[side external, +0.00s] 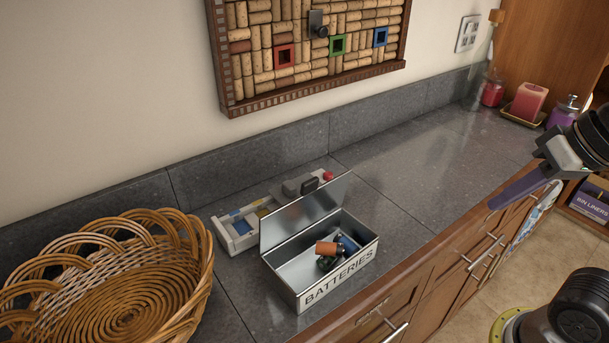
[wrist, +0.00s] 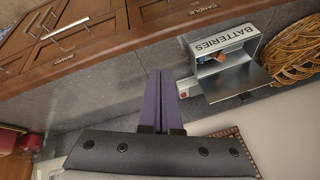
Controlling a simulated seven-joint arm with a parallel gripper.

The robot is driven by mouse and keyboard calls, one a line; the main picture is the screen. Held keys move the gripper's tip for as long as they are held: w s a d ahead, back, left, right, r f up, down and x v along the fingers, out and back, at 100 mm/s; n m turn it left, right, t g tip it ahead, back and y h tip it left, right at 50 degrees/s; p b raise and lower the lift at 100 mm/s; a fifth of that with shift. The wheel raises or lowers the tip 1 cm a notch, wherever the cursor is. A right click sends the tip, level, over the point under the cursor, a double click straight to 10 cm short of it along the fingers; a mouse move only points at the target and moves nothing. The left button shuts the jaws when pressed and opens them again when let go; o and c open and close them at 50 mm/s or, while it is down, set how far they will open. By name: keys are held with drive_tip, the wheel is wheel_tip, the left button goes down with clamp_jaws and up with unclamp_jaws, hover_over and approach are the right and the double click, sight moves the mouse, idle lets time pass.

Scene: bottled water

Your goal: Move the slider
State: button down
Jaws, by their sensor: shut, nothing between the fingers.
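A white and grey slider device (side external: 240,234) lies on the counter behind the batteries box, which hides part of it. A dark grey block (side external: 309,185) stands up near its right end, beside a red knob (side external: 328,176). Yellow and blue strips show toward its left end. In the wrist view only a small end of the device (wrist: 187,86) shows beside the box. My gripper (side external: 494,204) has purple fingers, pressed together and empty, at the right over the counter's front edge, well apart from the device. The fingers also show in the wrist view (wrist: 160,74).
An open metal batteries box (side external: 311,294) with several batteries stands in front of the device, its lid raised. A wicker basket (side external: 133,290) is at the left. A cork board (side external: 262,60) hangs on the wall. The counter (side external: 415,165) right of the box is clear.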

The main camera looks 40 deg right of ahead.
drive_tip(key=w+a+r+m+g+y, duration=0.1)
drive_tip(key=w+a+r+m+y, duration=0.15)
drive_tip(key=w, duration=0.45)
drive_tip(key=w+a+r+m+g+y, duration=0.1)
drive_tip(key=w+r+m, duration=0.25)
drive_tip(key=w, duration=0.25)
drive_tip(key=w+a+r+m+g+y, duration=0.1)
drive_tip(key=w+a+r+m+y, duration=0.1)
drive_tip(key=w+m, duration=0.35)
drive_tip(key=w+d+f+m+g+y, duration=0.1)
drive_tip(key=w+d+f, duration=0.1)
drive_tip(key=w+f, duration=0.5)
drive_tip(key=w+d+f+m+g+y, duration=0.1)
drive_tip(key=w+d+f, duration=0.2)
drive_tip(key=w+f, duration=0.4)
drive_tip(key=x, duration=0.5)
drive_tip(key=w+a+r+x, duration=0.1)
drive_tip(key=x, duration=0.2)
drive_tip(key=shift+a+f, duration=0.15)
drive_tip(key=shift+f, duration=0.1)
drive_tip(key=a, duration=0.3)
drive_tip(key=shift+a+f, duration=0.2)
drive_tip(key=shift+a, duration=0.55)
